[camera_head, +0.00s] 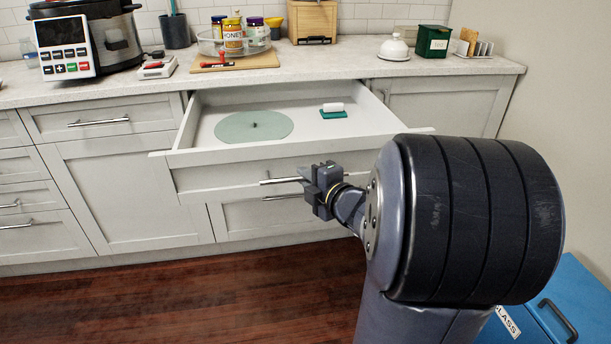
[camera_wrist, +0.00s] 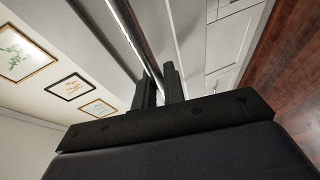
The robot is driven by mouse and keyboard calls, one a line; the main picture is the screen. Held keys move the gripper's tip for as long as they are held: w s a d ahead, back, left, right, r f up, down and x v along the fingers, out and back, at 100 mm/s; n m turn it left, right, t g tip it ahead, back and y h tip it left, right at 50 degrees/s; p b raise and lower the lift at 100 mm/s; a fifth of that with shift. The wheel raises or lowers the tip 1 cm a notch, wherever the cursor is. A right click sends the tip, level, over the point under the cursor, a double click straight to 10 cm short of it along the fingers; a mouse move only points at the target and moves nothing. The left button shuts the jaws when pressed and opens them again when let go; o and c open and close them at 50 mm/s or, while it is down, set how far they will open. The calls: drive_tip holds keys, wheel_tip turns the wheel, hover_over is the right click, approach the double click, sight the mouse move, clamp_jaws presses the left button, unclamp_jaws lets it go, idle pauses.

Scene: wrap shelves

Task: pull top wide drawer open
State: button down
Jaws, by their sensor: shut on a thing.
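The top wide drawer (camera_head: 200,160) stands out from the counter in the head view, its inside showing. A round pale green disc (camera_head: 254,126) and a small white-and-green item (camera_head: 333,110) lie in it. Its bar handle (camera_head: 277,181) is partly hidden by my gripper. My gripper (camera_head: 308,177) is at the front of the drawer, shut on the handle. In the wrist view the fingers (camera_wrist: 160,88) sit on both sides of the metal bar (camera_wrist: 132,35). The exact contact at the fingertips is hard to see.
The counter (camera_head: 350,64) above holds a cooker (camera_head: 120,35), a turntable with jars (camera_head: 232,42) and a green box (camera_head: 433,41). A lower drawer (camera_head: 250,217) is below. A blue bin (camera_head: 570,285) stands at the lower right. The wood floor (camera_head: 180,305) is clear at left.

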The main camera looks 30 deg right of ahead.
drive_tip(key=c, duration=1.5)
unclamp_jaws()
drive_tip(key=p+v, duration=0.2)
drive_tip(key=v, duration=0.8)
drive_tip(key=shift+s+p, duration=0.35)
drive_tip(key=shift+p, duration=0.05)
drive_tip(key=shift+b+x, duration=1.4)
drive_tip(key=shift+x, duration=4.15)
drive_tip(key=shift+d+r, duration=0.1)
